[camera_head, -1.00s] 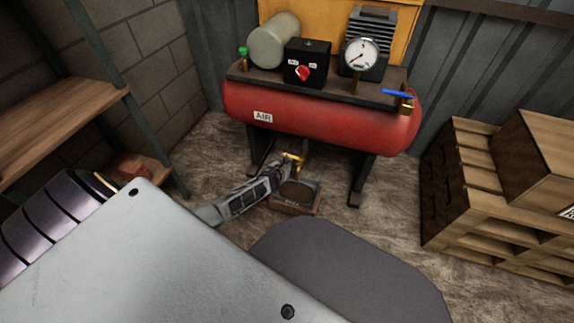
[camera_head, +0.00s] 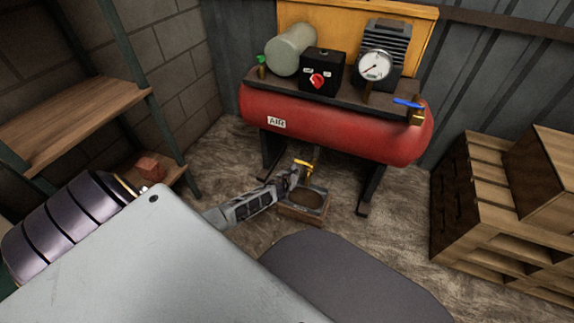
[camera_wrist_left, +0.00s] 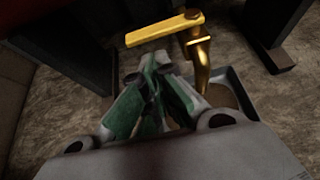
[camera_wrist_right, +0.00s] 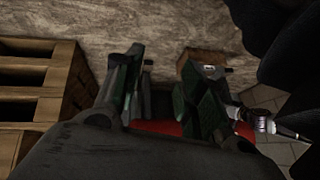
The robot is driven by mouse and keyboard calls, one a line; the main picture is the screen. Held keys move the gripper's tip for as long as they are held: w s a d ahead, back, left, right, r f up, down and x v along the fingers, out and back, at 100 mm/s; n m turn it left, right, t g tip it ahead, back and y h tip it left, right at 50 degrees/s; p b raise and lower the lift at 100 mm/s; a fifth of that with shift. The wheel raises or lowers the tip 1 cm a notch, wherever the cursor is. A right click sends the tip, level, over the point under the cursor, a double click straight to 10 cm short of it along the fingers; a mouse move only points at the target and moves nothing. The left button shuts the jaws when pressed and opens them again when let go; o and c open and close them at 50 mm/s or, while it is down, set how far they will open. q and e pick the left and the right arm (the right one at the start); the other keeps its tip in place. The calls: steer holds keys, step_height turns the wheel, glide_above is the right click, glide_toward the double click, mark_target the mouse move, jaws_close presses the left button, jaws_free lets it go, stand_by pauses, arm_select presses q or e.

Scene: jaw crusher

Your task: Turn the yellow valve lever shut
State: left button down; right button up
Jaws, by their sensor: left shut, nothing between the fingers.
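The yellow valve lever (camera_head: 303,166) is low under the red air tank. In the left wrist view it is a flat yellow bar (camera_wrist_left: 160,31), roughly level, running left from its pivot on a brass valve pipe (camera_wrist_left: 202,62). My left gripper (camera_head: 290,178) is at the lever's near side, with its body reaching in from the left. In the left wrist view my left gripper (camera_wrist_left: 160,72) is shut and empty, just short of the bar, with a small gap seeming to remain. My right gripper (camera_wrist_right: 165,72) is open and empty, away from the valve.
A square drain tray (camera_head: 304,214) stands on the floor below the valve. The red tank (camera_head: 340,128) on dark legs hangs above it, with a blue-handled valve (camera_head: 409,103) at its right end. Shelves (camera_head: 75,118) are left, and wooden pallets and crates (camera_head: 480,200) are right.

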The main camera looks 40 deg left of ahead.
arm_select(q)
steer(key=p+v, duration=0.5)
steer(key=v, duration=0.6)
steer(key=shift+f, duration=0.25)
arm_select(e)
steer(key=s+d+r+g+h, duration=0.1)
steer(key=d+r+g, duration=0.1)
steer(key=r, duration=0.8)
steer(key=shift+s+d+r+n+h, duration=0.3)
steer(key=shift+s+d, duration=0.05)
steer(key=shift+d, duration=0.2)
arm_select(q)
steer(key=shift+d, duration=0.15)
